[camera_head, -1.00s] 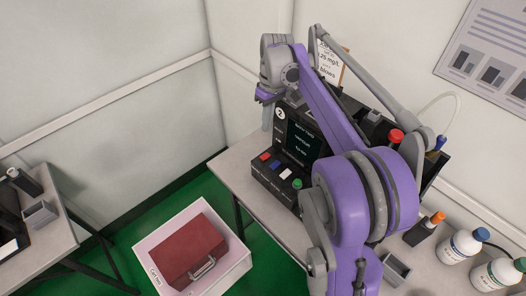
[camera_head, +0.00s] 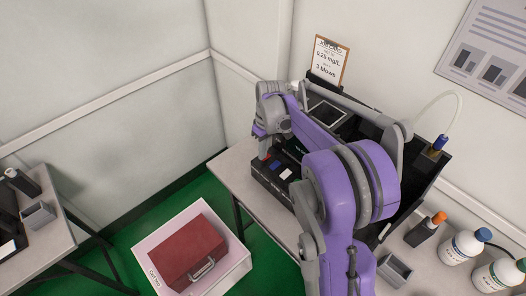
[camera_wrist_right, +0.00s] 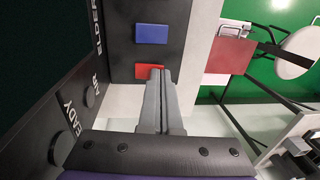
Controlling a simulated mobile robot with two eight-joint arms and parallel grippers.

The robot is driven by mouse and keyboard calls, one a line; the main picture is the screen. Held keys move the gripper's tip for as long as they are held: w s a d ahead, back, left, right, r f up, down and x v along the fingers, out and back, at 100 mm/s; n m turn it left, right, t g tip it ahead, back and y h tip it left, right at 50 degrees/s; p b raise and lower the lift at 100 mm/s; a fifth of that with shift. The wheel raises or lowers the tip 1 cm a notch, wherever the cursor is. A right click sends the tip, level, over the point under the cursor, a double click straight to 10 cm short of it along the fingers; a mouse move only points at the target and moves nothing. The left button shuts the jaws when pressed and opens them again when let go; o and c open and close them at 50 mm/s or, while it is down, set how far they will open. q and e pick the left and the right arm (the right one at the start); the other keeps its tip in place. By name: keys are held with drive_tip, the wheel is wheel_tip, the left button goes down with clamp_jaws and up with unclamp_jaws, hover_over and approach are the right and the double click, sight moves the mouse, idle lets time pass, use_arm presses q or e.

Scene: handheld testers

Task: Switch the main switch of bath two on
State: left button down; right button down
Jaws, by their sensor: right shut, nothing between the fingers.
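The black bath unit (camera_head: 437,163) stands on the right-hand bench; its front is mostly hidden behind my right arm. Its low button box shows a blue button (camera_head: 276,165) and a white button (camera_head: 285,174). The wrist view shows a red button (camera_wrist_right: 148,71) and the blue button (camera_wrist_right: 151,34). My right gripper (camera_wrist_right: 157,72) is shut and empty, its tips at the edge of the red button; I cannot tell if they touch it. I cannot make out which control is the main switch. My left gripper is out of view.
A clipboard (camera_head: 331,61) stands behind the unit. Bottles (camera_head: 466,246), an orange-capped tester (camera_head: 427,229) and a grey holder (camera_head: 394,270) are at the right. A red case (camera_head: 188,250) lies in a white crate on the floor. Another bench (camera_head: 62,242) is at the left.

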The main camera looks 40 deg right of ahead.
drive_tip(key=shift+a+f, duration=0.1)
drive_tip(key=shift+f, duration=0.1)
drive_tip(key=shift+s, duration=0.1)
drive_tip(key=shift+d, duration=0.2)
drive_tip(key=shift+d+r, duration=0.25)
drive_tip(key=shift+d, duration=0.25)
drive_tip(key=shift+r, duration=0.1)
drive_tip(key=r+p, duration=0.2)
drive_tip(key=r, duration=0.1)
drive_tip(key=r+p, duration=0.1)
drive_tip(key=shift+w+a+r, duration=0.3)
drive_tip(key=shift+a+r, duration=0.05)
drive_tip(key=shift+r, duration=0.05)
wheel_tip(320, 180, up, 9)
drive_tip(key=a, duration=0.1)
drive_tip(key=shift+s+a, duration=0.15)
drive_tip(key=shift+s, duration=0.1)
